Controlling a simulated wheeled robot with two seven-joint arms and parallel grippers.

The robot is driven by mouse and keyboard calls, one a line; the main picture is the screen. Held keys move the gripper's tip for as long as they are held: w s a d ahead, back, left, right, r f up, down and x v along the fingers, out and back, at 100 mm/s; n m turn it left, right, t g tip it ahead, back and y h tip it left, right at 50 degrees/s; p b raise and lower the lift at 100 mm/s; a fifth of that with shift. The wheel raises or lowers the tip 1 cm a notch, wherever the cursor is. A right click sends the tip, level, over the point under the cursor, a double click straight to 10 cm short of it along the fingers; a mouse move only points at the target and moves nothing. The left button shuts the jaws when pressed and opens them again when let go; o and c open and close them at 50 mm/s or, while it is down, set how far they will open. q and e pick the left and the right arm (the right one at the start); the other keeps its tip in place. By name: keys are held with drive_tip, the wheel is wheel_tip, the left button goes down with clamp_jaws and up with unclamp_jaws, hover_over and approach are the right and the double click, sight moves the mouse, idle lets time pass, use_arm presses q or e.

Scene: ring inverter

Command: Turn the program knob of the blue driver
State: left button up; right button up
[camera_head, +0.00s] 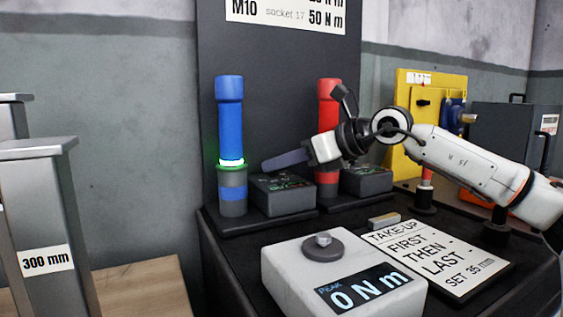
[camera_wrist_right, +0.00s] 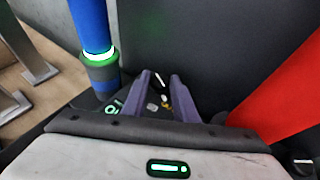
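The blue driver (camera_head: 230,125) stands upright on the left of the dark stand, with a glowing green-white ring above its grey lower part. It also shows at upper left in the right wrist view (camera_wrist_right: 90,25). Its dark control box (camera_head: 283,193) sits just to its right, with green markings on top. My right gripper (camera_head: 270,164) is above this box, its purple fingers pointing left. In the right wrist view the fingers (camera_wrist_right: 160,76) are apart with nothing held. Small grey and yellow details (camera_wrist_right: 166,102) show between them; I cannot tell which is the knob. My left gripper is out of view.
A red driver (camera_head: 329,100) stands right of the blue one, partly behind my right arm, with its own dark box (camera_head: 367,180). A white "0 N m" meter (camera_head: 290,262) and a "TAKE-UP" sign (camera_head: 440,258) lie in front. A metal post (camera_head: 45,215) stands at left.

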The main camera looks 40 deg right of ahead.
drive_tip(key=shift+a+m+h, duration=0.1)
drive_tip(key=shift+m+h, duration=0.2)
drive_tip(key=shift+h, duration=0.1)
drive_tip(key=shift+a+f+m+h+b, duration=0.15)
drive_tip(key=shift+f+m+h+b, duration=0.1)
drive_tip(key=shift+m+h+b, duration=0.5)
drive_tip(key=shift+a+f+m+h+b, duration=0.1)
drive_tip(key=shift+m+h+b, duration=0.25)
drive_tip(key=shift+h, duration=0.3)
drive_tip(key=m+h+b, duration=0.1)
drive_tip(key=b, duration=0.1)
drive_tip(key=m+h+b, duration=0.1)
drive_tip(key=m+h, duration=0.1)
drive_tip(key=shift+a+b, duration=0.3)
drive_tip(key=shift+b, duration=0.05)
drive_tip(key=shift+w+a+r+m+g+h, duration=0.1)
drive_tip(key=shift+r+m+g+h, duration=0.2)
drive_tip(key=shift+m+h, duration=0.25)
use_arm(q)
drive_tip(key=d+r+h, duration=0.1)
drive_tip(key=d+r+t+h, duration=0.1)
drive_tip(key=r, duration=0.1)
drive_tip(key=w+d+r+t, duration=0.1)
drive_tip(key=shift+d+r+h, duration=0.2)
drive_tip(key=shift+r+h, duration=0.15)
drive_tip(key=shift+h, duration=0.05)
use_arm(e)
drive_tip(key=shift+m+g+h, duration=0.3)
drive_tip(key=shift+m+h, duration=0.15)
drive_tip(key=shift+h, duration=0.1)
